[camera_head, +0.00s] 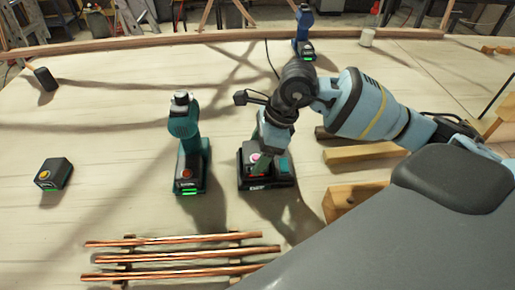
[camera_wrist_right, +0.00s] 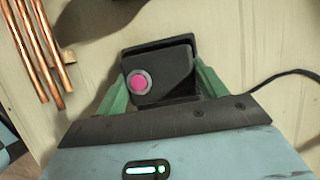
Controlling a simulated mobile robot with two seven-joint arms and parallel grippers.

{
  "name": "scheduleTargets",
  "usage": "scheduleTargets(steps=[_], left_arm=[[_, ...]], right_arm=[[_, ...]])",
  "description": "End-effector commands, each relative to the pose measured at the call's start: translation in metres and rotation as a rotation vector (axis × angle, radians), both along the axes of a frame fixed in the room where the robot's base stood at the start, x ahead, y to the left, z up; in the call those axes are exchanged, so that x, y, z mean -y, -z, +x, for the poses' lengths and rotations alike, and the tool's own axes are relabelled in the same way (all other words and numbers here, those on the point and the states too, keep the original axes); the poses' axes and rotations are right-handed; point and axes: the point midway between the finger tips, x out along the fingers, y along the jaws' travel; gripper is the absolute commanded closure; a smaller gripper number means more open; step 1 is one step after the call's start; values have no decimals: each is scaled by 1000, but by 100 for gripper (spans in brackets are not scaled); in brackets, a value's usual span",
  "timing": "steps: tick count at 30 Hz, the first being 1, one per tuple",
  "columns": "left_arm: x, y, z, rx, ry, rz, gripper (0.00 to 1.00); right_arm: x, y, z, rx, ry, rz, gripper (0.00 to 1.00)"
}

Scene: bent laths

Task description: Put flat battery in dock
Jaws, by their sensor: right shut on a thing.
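The flat battery (camera_wrist_right: 170,72), a dark block with a pink-red round button, sits between the two green fingers of my right gripper (camera_wrist_right: 161,84). The gripper is shut on it. The black dock (camera_head: 268,184) stands on the table right of centre in the head view, with a small light on its front. The battery is at the dock, and the dock's dark rim (camera_wrist_right: 183,43) shows behind it in the wrist view. I cannot tell whether it is fully seated. In the head view my right gripper (camera_head: 268,158) comes down over the dock from above. My left gripper is not in view.
A teal drill (camera_head: 184,125) stands just left of the dock. Another battery (camera_head: 53,174) with an orange button lies further left. Copper laths (camera_head: 180,256) lie in front. A blue drill (camera_head: 304,35) stands at the back, and wooden blocks (camera_head: 365,152) lie to the right.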

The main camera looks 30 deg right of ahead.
Motion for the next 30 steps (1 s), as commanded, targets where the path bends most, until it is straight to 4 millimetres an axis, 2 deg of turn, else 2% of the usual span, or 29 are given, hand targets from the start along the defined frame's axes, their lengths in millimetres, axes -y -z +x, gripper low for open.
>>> scheduleTargets(steps=[12, 13, 18, 30], left_arm=[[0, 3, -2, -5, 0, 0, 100], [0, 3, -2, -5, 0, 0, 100], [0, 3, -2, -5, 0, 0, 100], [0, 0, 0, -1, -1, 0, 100]], right_arm=[[0, 4, 0, 3, 0, 1, 63], [0, 4, 0, 3, 0, 1, 27], [0, 4, 0, 1, 0, 0, 4], [0, 1, 0, 0, 0, 0, 4]])
